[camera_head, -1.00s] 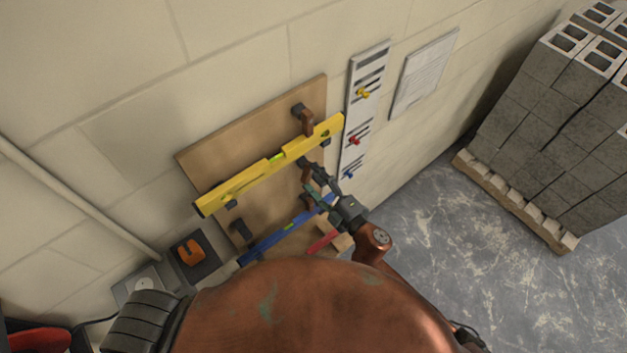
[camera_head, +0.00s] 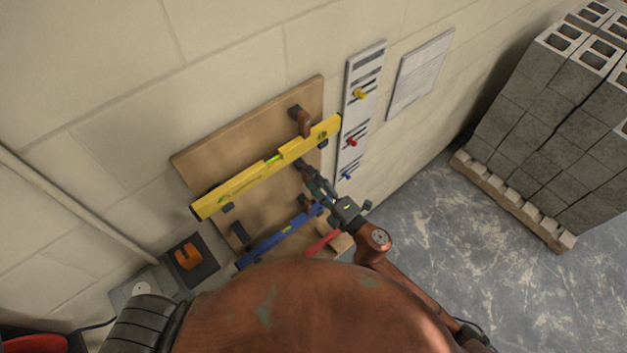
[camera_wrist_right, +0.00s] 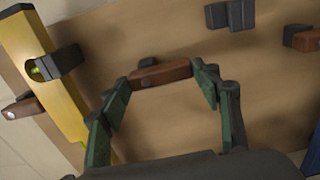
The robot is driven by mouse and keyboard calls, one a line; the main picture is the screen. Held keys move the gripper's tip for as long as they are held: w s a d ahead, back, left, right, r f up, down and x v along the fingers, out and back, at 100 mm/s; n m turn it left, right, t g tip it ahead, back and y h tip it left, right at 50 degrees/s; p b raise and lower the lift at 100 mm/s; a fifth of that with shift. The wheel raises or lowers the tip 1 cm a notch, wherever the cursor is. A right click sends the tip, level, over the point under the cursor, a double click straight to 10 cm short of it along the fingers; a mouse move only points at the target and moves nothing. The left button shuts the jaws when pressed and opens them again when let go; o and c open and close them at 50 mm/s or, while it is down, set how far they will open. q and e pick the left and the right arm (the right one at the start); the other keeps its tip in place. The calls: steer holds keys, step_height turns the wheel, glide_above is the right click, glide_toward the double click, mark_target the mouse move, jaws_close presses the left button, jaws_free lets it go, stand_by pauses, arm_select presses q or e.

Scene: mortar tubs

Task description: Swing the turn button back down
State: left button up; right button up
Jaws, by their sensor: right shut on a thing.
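A brown wooden turn button (camera_wrist_right: 165,75) sits between the fingertips of my right gripper (camera_wrist_right: 165,72) in the right wrist view. The fingers are closed on its two ends, and it lies roughly level across that picture. In the head view my right gripper (camera_head: 306,172) is at the right part of the wooden board (camera_head: 215,160), just below the yellow level (camera_head: 265,168), and mostly hides the held button. Another turn button (camera_head: 304,122) is above, at the yellow level's right part. A further one (camera_head: 305,202) shows near the blue level (camera_head: 280,236). My left gripper is out of view.
A red level (camera_head: 322,243) lies low on the board. A strip with coloured pegs (camera_head: 358,115) and a paper sheet (camera_head: 420,75) are on the wall at right. A pallet of blocks (camera_head: 545,130) stands far right. The grey floor (camera_head: 440,230) between is clear.

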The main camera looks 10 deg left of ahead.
steer(key=shift+f, duration=0.1)
steer(key=o, duration=1.2)
steer(key=shift+c, duration=0.2)
steer(key=v, duration=1.2)
